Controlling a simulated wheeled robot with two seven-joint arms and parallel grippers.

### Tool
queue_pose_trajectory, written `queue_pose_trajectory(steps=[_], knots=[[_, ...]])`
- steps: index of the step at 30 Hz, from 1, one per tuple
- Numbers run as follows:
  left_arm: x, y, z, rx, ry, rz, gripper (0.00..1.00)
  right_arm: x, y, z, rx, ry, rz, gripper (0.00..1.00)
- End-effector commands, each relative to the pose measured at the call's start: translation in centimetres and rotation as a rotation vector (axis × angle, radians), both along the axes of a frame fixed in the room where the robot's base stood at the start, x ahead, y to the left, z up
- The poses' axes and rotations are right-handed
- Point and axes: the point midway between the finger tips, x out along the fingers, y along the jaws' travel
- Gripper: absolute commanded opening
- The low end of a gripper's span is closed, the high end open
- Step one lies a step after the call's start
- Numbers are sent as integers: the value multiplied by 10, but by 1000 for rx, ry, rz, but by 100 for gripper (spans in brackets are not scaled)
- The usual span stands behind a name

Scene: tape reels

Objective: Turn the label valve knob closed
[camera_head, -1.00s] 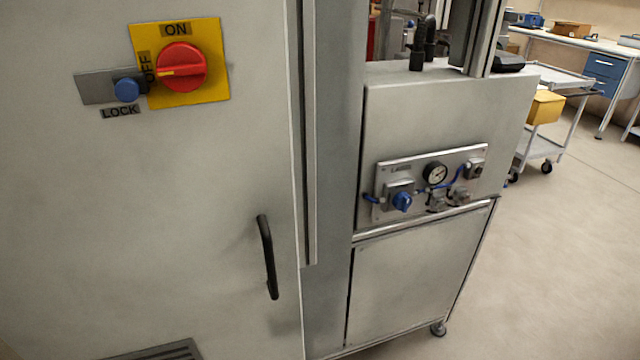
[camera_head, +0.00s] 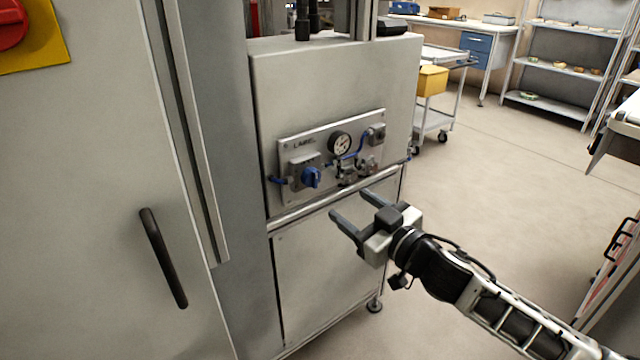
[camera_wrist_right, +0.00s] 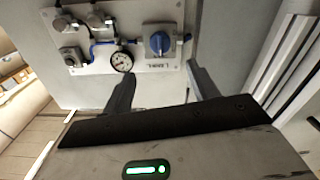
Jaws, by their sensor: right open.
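The blue label valve knob (camera_head: 311,177) sits at the lower left of a light panel (camera_head: 292,152) marked "LABEL", on the front of a grey machine cabinet. In the right wrist view the knob (camera_wrist_right: 159,43) shows beyond the fingers, its ridge pointing roughly along the picture's vertical. My right gripper (camera_head: 352,210) is open and empty, below and to the right of the knob and apart from it. Its two fingers (camera_wrist_right: 162,88) also show in the right wrist view. My left gripper is not in view.
A round gauge (camera_head: 340,144), blue tubing and small fittings sit right of the knob. A rail (camera_head: 310,206) runs under the panel. A grey cabinet door with a black handle (camera_head: 163,258) stands at left. Open floor (camera_head: 490,190) lies to the right.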

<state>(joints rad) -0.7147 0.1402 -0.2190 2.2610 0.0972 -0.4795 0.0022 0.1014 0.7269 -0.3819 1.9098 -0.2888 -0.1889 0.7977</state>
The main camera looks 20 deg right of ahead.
Motion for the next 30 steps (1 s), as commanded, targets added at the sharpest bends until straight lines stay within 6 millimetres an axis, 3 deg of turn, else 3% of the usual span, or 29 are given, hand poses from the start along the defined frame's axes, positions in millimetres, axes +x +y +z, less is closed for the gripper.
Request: queue_pose_trajectory(steps=[9,15,29,30], knots=[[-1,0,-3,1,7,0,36,63,23,1,0,-3,-2,59],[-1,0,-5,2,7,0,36,90,33,0,1,0,-1,59],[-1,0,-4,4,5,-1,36,101,37,-1,0,1,0,59],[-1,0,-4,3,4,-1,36,101,37,-1,0,1,0,48]])
